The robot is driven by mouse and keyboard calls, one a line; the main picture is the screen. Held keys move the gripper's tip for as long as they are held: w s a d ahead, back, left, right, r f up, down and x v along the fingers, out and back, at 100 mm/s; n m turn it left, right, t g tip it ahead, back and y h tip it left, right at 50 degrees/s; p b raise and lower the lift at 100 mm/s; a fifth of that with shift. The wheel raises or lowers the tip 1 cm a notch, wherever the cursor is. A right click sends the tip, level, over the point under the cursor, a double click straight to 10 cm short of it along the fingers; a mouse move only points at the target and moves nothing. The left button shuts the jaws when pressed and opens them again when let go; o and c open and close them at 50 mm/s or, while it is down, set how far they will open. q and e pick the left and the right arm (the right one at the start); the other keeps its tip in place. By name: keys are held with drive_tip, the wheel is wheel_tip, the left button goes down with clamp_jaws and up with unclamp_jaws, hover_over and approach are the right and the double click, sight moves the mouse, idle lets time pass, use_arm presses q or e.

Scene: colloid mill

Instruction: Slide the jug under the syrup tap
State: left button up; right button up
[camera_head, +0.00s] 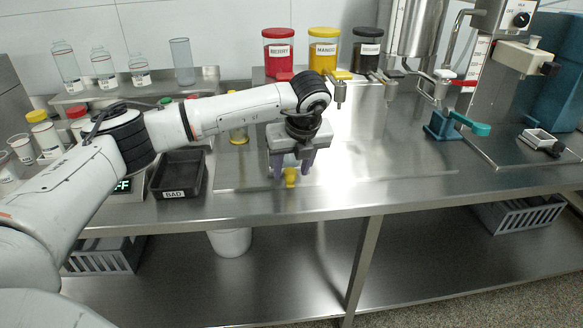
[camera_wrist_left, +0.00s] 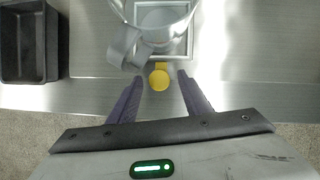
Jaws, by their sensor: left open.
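In the left wrist view a clear jug (camera_wrist_left: 125,46) shows at the top, partly cut off, with a grey see-through handle on its left side. A small yellow round piece (camera_wrist_left: 159,76) lies between the fingertips, apart from both. In the head view the gripper hides most of the jug. A yellow syrup tap (camera_head: 340,78) stands farther back, right of the gripper.
Syrup containers in red (camera_head: 279,52), yellow (camera_head: 323,49) and black (camera_head: 367,50) stand at the back. A black tray marked BAD (camera_head: 180,174) lies left of the gripper. A blue clamp-like fixture (camera_head: 440,124) stands right. The counter between is largely clear.

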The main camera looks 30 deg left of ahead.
use_arm(q)
drive_tip(key=shift+r, duration=0.1)
drive_tip(key=b+v, duration=0.1)
drive_tip(key=v, duration=0.9)
